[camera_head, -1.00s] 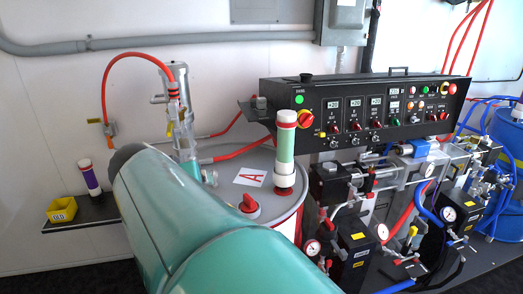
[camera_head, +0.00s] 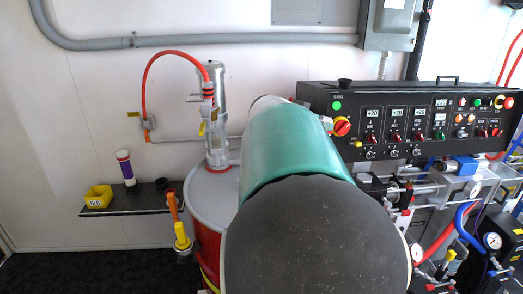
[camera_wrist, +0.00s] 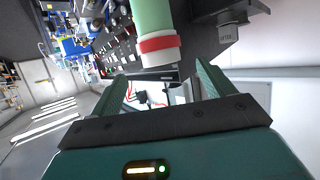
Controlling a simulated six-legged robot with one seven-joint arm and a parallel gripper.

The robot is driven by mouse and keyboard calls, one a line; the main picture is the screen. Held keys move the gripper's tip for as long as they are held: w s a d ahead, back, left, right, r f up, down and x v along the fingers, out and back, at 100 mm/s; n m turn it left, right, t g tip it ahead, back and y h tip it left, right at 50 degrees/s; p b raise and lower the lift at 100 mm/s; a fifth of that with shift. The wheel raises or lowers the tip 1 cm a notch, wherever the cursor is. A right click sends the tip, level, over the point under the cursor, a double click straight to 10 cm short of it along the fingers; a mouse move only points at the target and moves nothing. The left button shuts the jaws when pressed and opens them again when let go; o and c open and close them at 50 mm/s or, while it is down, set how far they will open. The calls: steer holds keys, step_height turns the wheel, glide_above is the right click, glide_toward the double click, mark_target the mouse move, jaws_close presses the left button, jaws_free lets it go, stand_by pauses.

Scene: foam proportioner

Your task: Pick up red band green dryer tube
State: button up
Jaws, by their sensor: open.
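The green dryer tube (camera_wrist: 152,17) with a red band (camera_wrist: 158,43) and a white end shows at the top of the wrist view, its upper part cut off by the frame. My gripper (camera_wrist: 160,72) is open below it in that view, its two green-grey fingers spread to either side. The tube's white end sits between the fingertip lines, with no visible contact; I cannot tell the depth gap. In the head view my arm hides both the tube and the gripper. A different tube, purple with a white top (camera_head: 126,168), stands on the wall shelf.
The shelf (camera_head: 140,209) also holds a yellow bin (camera_head: 98,197). A drum (camera_head: 212,195) with a metal pump (camera_head: 215,125) and red hose stands behind my arm. The black control panel (camera_head: 390,120) and piping with gauges (camera_head: 493,240) are at right.

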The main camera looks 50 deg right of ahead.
steer(key=x, duration=0.9)
steer(key=shift+d+f, duration=0.2)
steer(key=shift+d, duration=0.15)
steer(key=shift+c, duration=0.2)
steer(key=c, duration=1.7)
steer(key=shift+r, duration=0.1)
